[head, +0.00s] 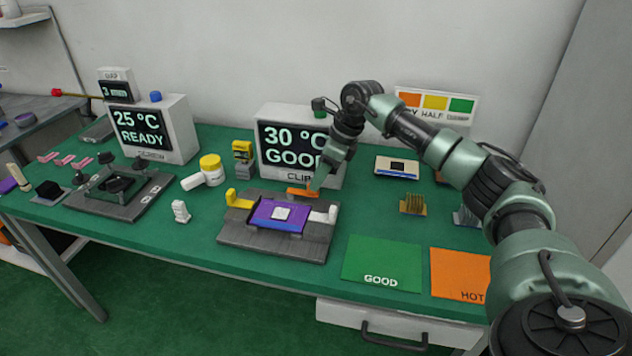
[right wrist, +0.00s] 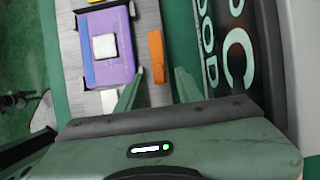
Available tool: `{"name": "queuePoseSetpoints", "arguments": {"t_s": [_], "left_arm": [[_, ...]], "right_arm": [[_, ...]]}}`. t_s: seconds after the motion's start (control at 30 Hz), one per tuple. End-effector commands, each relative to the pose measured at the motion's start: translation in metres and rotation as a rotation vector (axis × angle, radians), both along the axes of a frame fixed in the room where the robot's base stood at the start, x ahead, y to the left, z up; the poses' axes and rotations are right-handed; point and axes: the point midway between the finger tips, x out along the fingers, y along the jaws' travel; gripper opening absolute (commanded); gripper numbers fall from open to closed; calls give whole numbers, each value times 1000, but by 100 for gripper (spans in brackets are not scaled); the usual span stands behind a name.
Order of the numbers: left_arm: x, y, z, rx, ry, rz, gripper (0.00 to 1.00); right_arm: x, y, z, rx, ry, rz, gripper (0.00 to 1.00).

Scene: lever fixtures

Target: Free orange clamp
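The orange clamp (head: 298,191) is a short bar at the back edge of the grey fixture (head: 235,238), behind a purple board (head: 265,216) with a white square chip (head: 283,213). In the right wrist view the orange clamp (right wrist: 156,54) lies lengthwise beside the purple board (right wrist: 108,48). My right gripper (head: 317,184) is at the clamp's right end, pointing down. In the right wrist view, my right gripper (right wrist: 159,72) is open, one finger on each side of the clamp's near end, with gaps visible. My left gripper is not in view.
A yellow clamp (head: 238,200) and a white clamp (head: 324,216) sit on the fixture's other sides. A display reading 30 °C GOOD (head: 290,148) stands close behind. A green GOOD mat (head: 382,263) and an orange HOT mat (head: 460,274) lie bare at front right.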

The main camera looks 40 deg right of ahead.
Motion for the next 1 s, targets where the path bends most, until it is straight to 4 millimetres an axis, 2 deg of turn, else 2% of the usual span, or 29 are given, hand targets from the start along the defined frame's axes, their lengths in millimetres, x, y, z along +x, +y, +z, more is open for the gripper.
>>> {"name": "queuePoseSetpoints", "arguments": {"t_s": [0.1,0.3,0.47,0.9,1.0], "left_arm": [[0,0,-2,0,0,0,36],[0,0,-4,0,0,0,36],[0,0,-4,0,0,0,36],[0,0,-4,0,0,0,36],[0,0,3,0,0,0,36]], "right_arm": [[-6,-7,21,-1,-4,-2,36],[-13,-13,44,0,-3,-2,36],[-14,-14,49,0,-2,-2,36],[-15,-14,49,0,-2,-2,36],[-14,-14,55,0,-2,-2,36]]}}
